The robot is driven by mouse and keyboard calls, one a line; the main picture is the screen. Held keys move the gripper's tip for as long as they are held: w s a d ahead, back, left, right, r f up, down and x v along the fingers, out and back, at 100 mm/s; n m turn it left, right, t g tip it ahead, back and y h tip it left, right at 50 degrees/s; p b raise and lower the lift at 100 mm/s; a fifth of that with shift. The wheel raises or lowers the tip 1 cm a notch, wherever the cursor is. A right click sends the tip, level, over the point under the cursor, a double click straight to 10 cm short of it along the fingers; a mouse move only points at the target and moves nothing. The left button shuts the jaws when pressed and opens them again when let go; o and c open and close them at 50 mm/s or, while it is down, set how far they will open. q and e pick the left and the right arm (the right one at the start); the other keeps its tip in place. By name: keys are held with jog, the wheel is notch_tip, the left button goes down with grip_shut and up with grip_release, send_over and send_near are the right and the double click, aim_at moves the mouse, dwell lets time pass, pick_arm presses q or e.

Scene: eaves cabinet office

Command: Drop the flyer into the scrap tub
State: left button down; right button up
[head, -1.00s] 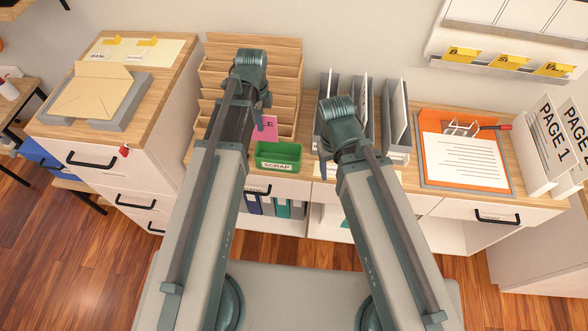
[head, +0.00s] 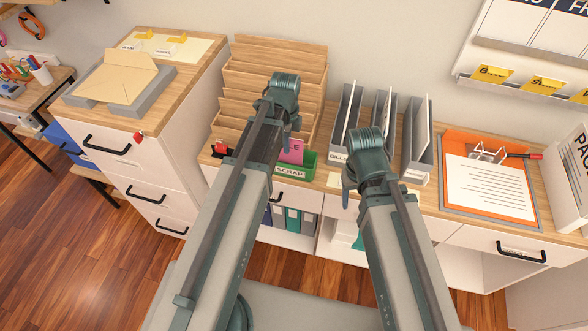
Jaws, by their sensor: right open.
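The pink flyer (head: 291,150) is upright over the green scrap tub (head: 310,159), partly in front of the tub's back edge. I cannot tell whether its lower edge is inside the tub. My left gripper (head: 292,130) is at the flyer's top edge and appears shut on it; my own arm hides most of the jaws. The tub stands on the wooden counter, its front labelled SCRAP and its left part hidden by my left arm. My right gripper (head: 347,192) is open and empty, in front of the counter, mostly hidden behind its wrist.
A stepped wooden rack (head: 276,70) stands behind the tub. Grey file holders (head: 417,142) are to its right, then an orange clipboard (head: 530,208) with a page. A white drawer cabinet (head: 190,130) bears a grey tray (head: 155,96) with an envelope at left.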

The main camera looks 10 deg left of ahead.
pick_arm(q)
jog(key=shift+f+b, duration=0.35)
jog(key=shift+f, duration=0.4)
pick_arm(e)
jog(key=shift+f, duration=0.7)
pick_arm(q)
jog(key=shift+r, duration=0.1)
jog(key=c, duration=1)
grip_release()
jog(key=shift+r, duration=0.1)
pick_arm(e)
jog(key=shift+r, duration=0.15)
pick_arm(q)
notch_tip(320, 180, up, 14)
jog(key=p, duration=1.4)
jog(key=shift+f, duration=0.2)
pick_arm(e)
notch_tip(320, 180, up, 14)
jog(key=shift+f, duration=0.2)
